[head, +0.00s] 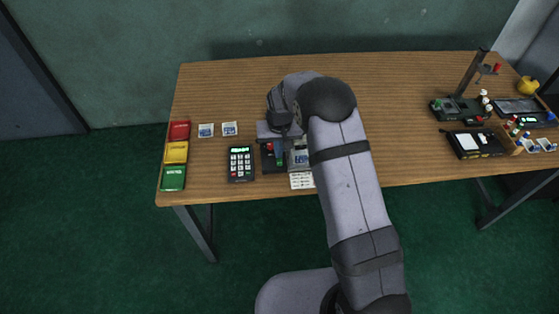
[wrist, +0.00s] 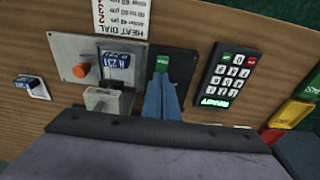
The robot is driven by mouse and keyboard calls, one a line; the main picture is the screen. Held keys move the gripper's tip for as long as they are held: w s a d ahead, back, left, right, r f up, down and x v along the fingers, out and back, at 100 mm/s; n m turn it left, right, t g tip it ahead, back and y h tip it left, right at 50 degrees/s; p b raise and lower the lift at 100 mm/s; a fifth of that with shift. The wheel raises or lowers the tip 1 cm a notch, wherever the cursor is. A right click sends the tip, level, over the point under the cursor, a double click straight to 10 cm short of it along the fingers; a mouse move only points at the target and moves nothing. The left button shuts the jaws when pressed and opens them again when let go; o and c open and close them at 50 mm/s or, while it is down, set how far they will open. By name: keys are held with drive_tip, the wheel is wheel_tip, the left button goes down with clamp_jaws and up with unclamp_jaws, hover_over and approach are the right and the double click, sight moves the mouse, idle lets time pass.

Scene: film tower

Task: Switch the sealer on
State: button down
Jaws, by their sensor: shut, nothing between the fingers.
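The sealer appears to be the grey metal plate (wrist: 70,50) with an orange knob (wrist: 81,71), a grey clamp block (wrist: 108,101) and a blue-white packet (wrist: 117,66) marked R 231. Beside it is a black switch panel (wrist: 182,66) with a green button (wrist: 162,63); a red button (head: 269,147) shows on it in the head view. My gripper (wrist: 161,80) is shut and empty, its blue fingertips over the black panel right at the green button. I cannot tell whether they touch it. In the head view my gripper (head: 279,162) partly covers the panel.
A keypad (wrist: 221,78) with a lit green display stands beside the panel. A heat dial card (wrist: 123,18) lies at the table's front edge. Red, yellow and green trays (head: 176,153) and two small packets (head: 206,130) are at the left. More equipment (head: 465,108) stands far right.

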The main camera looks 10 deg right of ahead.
drive_tip(key=shift+f, duration=0.25)
drive_tip(key=shift+r, duration=0.1)
wheel_tip(320, 180, up, 7)
drive_tip(key=p, duration=0.4)
drive_tip(key=shift+p, duration=0.3)
idle(0.7)
